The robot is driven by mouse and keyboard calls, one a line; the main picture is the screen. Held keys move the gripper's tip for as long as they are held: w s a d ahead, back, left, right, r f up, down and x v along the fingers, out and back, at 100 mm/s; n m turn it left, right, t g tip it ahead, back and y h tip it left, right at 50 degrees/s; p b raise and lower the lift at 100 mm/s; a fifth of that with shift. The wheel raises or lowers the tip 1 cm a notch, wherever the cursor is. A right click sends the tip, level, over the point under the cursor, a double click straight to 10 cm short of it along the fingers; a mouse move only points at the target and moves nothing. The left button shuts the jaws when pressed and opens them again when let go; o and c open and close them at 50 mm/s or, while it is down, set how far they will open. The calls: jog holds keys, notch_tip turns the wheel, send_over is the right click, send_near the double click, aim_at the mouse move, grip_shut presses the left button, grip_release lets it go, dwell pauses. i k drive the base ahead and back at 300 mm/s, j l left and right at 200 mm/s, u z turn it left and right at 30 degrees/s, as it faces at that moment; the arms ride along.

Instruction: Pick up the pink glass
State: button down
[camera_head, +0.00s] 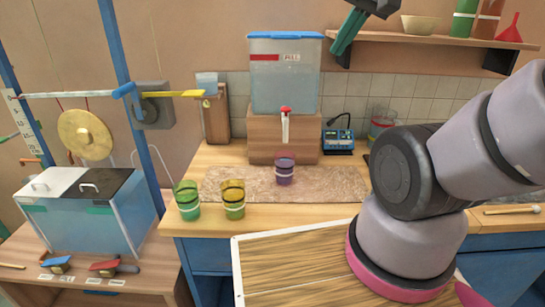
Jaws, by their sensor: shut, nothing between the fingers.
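The pink glass (285,168), pink-purple with a pale band and a darker lower part, stands upright on the stone-look slab (335,182), below and in front of the dispenser's red-topped tap (286,120). My gripper (338,48) is at the top edge, partly cut off. Its teal fingers point down and left, together and empty. In the picture it is well above and to the right of the pink glass, not touching it.
The clear dispenser tank (284,78) on a wooden block stands behind the pink glass. A blue device (338,140) is to its right. My arm covers the counter's right part. A shelf (430,40) with a bowl and bottles is at upper right. A gong (84,135) hangs left.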

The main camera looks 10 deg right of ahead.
aim_at(284, 169)
jog(key=k+l+u, duration=0.2)
jog(key=l, duration=0.25)
jog(key=l+u, duration=0.2)
jog(key=l, duration=0.2)
jog(key=k+l+u, duration=0.2)
jog(key=l, duration=0.2)
jog(key=k+l+u, duration=0.2)
jog(key=k+l, duration=0.05)
jog(key=l, duration=0.1)
